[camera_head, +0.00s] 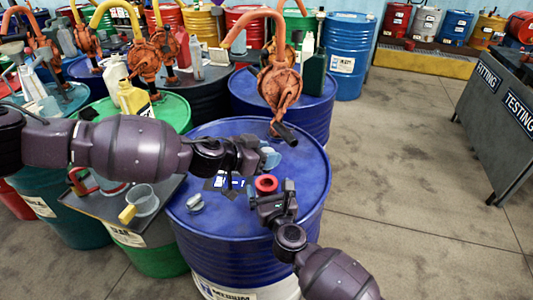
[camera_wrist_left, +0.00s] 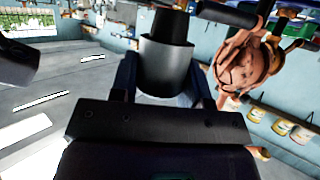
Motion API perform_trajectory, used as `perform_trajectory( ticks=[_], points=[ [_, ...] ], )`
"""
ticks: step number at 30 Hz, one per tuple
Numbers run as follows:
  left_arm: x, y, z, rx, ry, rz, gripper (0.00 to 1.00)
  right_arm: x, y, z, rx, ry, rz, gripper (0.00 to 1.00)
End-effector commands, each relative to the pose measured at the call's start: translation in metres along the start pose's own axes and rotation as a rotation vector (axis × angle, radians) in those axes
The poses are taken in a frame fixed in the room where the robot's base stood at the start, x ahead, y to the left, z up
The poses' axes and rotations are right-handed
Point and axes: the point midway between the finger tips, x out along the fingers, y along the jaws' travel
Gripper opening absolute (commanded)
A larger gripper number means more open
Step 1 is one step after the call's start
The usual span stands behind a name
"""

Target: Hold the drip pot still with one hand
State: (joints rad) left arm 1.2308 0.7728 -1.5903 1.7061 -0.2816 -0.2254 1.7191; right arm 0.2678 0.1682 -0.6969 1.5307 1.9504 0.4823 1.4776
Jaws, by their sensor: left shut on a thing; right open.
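The drip pot (camera_head: 269,158) is a small grey-blue vessel above the blue drum's top (camera_head: 222,140), just below the pump's dark spout (camera_head: 285,134). My left gripper (camera_head: 256,157) is shut on it. In the left wrist view the pot is a grey metallic cylinder (camera_wrist_left: 168,68) between my two dark fingers (camera_wrist_left: 168,85). A black tapered part stands at its top; I cannot tell whether it belongs to the pot. My right gripper (camera_head: 275,195) is open, low over the drum's near right side, beside a red ring-shaped piece (camera_head: 266,183). I cannot tell whether they touch.
A small grey piece (camera_head: 195,203) lies on the drum's left part. A clear beaker (camera_head: 143,198) stands on a dark tray at left. The floor at right is clear up to the grey signed panel (camera_head: 499,105).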

Motion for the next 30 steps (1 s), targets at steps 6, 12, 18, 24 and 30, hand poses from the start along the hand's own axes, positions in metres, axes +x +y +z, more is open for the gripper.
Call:
perform_trajectory(
  ticks=[6, 12, 18, 24, 30],
  points=[
    [-0.001, 0.000, -0.004, 0.001, 0.001, 0.000, 0.14, -0.032, -0.001, -0.001, 0.001, 0.002, -0.001, 0.96],
    [-0.002, 0.000, -0.004, 0.001, 0.001, 0.000, 0.14, -0.067, 0.000, -0.001, 0.001, 0.002, 0.000, 0.96],
    [-0.002, 0.000, -0.004, 0.001, 0.001, 0.000, 0.14, -0.097, 0.000, -0.001, 0.000, 0.001, 0.000, 0.96],
    [-0.001, 0.000, -0.004, 0.001, 0.001, 0.000, 0.14, -0.112, 0.000, 0.000, 0.000, 0.001, 0.000, 0.96],
    [-0.001, 0.000, -0.004, 0.001, 0.001, 0.000, 0.14, -0.114, 0.000, 0.000, -0.001, 0.000, 0.000, 0.96]
  ],
)
